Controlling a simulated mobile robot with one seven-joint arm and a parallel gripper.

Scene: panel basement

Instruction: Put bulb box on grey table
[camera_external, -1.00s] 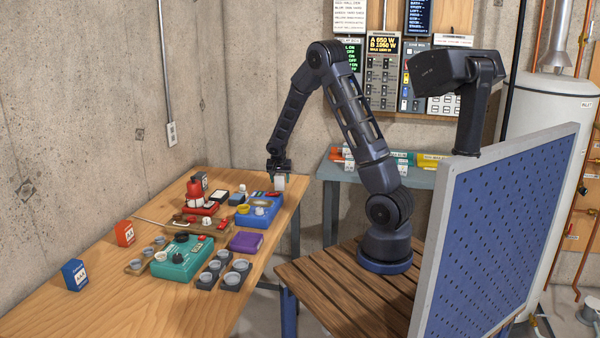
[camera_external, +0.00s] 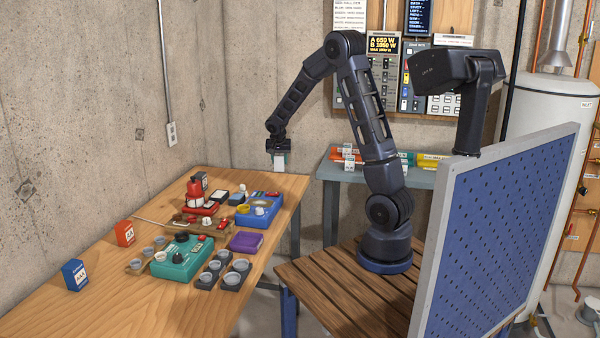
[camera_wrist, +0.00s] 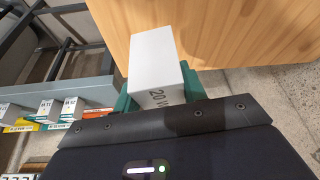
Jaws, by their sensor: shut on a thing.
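My gripper (camera_external: 278,152) is shut on the bulb box (camera_wrist: 153,55), a white box with "20 W" printed on its near side. It holds the box in the air above the far right part of the wooden table. In the wrist view the box sits between the two teal fingers, over the wooden table's edge. The grey table (camera_external: 328,174) stands against the back wall, to the right of my gripper and behind my arm. Its grey edge (camera_wrist: 85,92) also shows at the left of the wrist view.
Orange, green and yellow things and small white boxes (camera_external: 348,154) stand on the grey table. The wooden table (camera_external: 110,290) bears a teal device (camera_external: 182,258), a blue device (camera_external: 257,211), red things and several cups. A blue pegboard (camera_external: 500,230) stands at the right.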

